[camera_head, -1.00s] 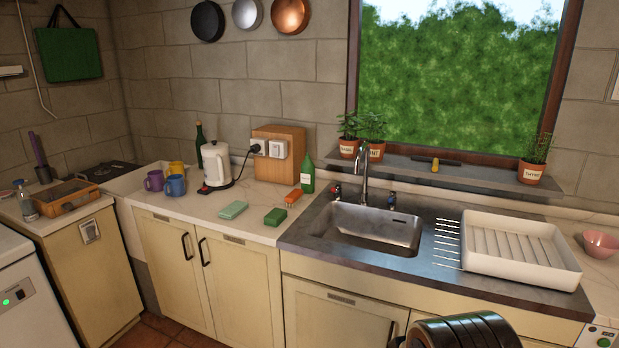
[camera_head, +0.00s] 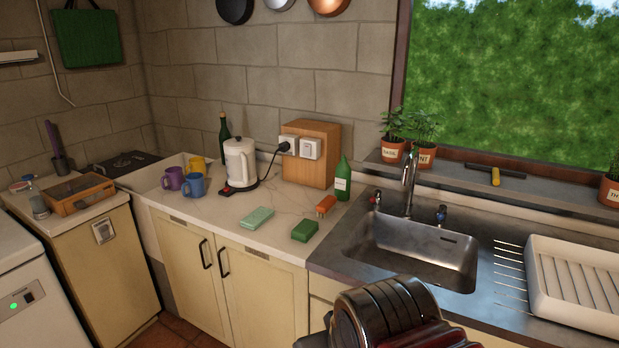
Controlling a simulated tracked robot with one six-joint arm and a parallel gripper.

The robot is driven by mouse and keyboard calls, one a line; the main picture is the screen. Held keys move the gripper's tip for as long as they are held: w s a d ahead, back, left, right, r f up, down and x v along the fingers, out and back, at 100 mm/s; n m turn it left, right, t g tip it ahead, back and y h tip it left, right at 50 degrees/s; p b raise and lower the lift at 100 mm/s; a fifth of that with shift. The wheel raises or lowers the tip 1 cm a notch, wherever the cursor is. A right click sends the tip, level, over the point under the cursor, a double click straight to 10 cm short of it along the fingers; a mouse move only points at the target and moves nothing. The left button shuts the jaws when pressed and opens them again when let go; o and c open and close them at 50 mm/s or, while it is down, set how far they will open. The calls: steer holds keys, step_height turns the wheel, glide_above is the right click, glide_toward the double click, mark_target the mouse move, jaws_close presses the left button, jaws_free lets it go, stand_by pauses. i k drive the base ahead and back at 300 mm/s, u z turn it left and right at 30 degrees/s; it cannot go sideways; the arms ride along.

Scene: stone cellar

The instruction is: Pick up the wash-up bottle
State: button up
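The wash-up bottle (camera_head: 343,181) appears to be the green bottle with a white label. It stands upright on the counter, left of the sink and beside the wooden box. Dark ribbed parts of my arm show at the bottom, in front of the sink cabinet. No gripper fingers can be made out, and nothing of mine touches the bottle.
An orange brush (camera_head: 326,205), a green sponge (camera_head: 305,231) and a pale green block (camera_head: 257,218) lie before the bottle. The wooden box (camera_head: 311,153), white kettle (camera_head: 240,163) and mugs (camera_head: 192,185) stand left. The sink (camera_head: 412,250) and tap (camera_head: 408,185) are right.

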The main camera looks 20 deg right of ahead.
mark_target(343, 172)
steer(key=u, duration=0.4)
steer(key=i, duration=1)
steer(key=u, duration=0.2)
